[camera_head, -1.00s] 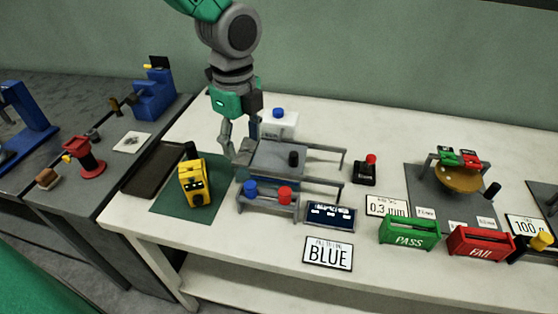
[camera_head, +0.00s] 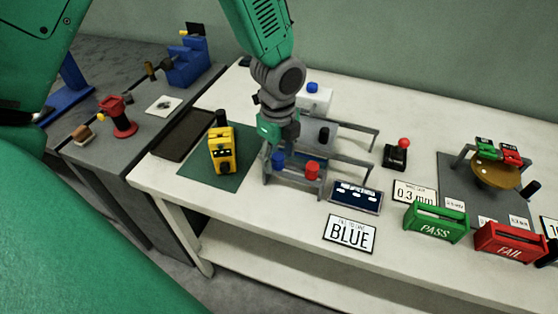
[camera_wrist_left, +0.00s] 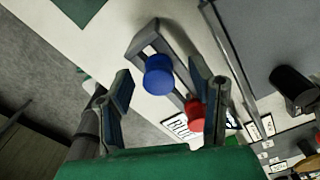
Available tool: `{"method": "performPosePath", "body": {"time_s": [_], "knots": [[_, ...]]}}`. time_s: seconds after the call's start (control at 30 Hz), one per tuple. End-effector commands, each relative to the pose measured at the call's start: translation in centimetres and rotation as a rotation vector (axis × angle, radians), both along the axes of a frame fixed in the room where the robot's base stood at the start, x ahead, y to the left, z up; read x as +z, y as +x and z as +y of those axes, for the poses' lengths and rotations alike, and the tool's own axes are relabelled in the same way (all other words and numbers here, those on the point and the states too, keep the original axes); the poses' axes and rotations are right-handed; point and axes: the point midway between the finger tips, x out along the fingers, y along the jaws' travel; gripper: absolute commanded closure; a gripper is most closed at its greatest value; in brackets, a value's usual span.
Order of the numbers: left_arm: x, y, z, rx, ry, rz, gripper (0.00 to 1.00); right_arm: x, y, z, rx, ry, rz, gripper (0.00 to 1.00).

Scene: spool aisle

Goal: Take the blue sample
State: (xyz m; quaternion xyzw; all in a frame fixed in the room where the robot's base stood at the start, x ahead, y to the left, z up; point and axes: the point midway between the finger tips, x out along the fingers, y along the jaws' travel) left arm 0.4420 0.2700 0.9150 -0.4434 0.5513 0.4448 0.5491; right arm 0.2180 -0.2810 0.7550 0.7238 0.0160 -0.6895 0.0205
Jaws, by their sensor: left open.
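The blue sample (camera_head: 279,160) is a blue-capped piece in the left end of a small grey rack near the front of the white table. A red-capped sample (camera_head: 312,169) stands to its right in the same rack. My left gripper (camera_head: 280,148) is open and empty, pointing down at the blue end of the rack. In the left wrist view the blue cap (camera_wrist_left: 158,75) lies between and beyond the spread fingers (camera_wrist_left: 163,82), with no visible contact. The red cap (camera_wrist_left: 195,114) is close to the right finger. My right gripper is out of view.
A grey fixture (camera_head: 345,145) with rails stands right behind the rack. A yellow device (camera_head: 222,150) stands on a green mat to the left. A display (camera_head: 356,197) and a BLUE sign (camera_head: 349,235) lie in front right. Green PASS (camera_head: 436,222) and red FAIL (camera_head: 511,243) boxes stand farther right.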

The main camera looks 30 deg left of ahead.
Motion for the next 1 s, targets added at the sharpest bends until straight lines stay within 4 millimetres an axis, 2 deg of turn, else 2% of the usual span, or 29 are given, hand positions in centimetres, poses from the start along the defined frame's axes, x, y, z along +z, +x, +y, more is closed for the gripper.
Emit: {"method": "performPosePath", "body": {"time_s": [0.27,0.3,0.37,0.4,0.43,0.77,0.87,1.0], "knots": [[-0.5,0.0,0.0,0.0,0.001,-0.002,0.51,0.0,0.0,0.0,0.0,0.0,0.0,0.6],[-0.5,0.0,0.0,0.0,0.001,-0.002,0.54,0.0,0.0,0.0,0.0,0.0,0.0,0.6],[-0.5,0.0,0.0,0.0,0.0,-0.002,0.75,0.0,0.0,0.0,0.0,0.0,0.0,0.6],[-0.5,0.0,0.0,0.0,0.0,-0.002,0.89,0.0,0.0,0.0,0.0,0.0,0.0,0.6],[-0.5,0.0,0.0,0.0,0.0,-0.002,0.97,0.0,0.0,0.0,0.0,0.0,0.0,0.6],[-0.3,0.0,0.0,0.0,0.0,-0.002,0.97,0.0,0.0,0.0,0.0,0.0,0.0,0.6],[0.6,0.1,0.0,0.001,-0.001,-0.003,0.97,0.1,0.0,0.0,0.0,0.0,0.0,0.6],[3.4,0.1,0.0,0.0,-0.001,-0.007,0.97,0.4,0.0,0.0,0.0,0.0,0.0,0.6]]}}
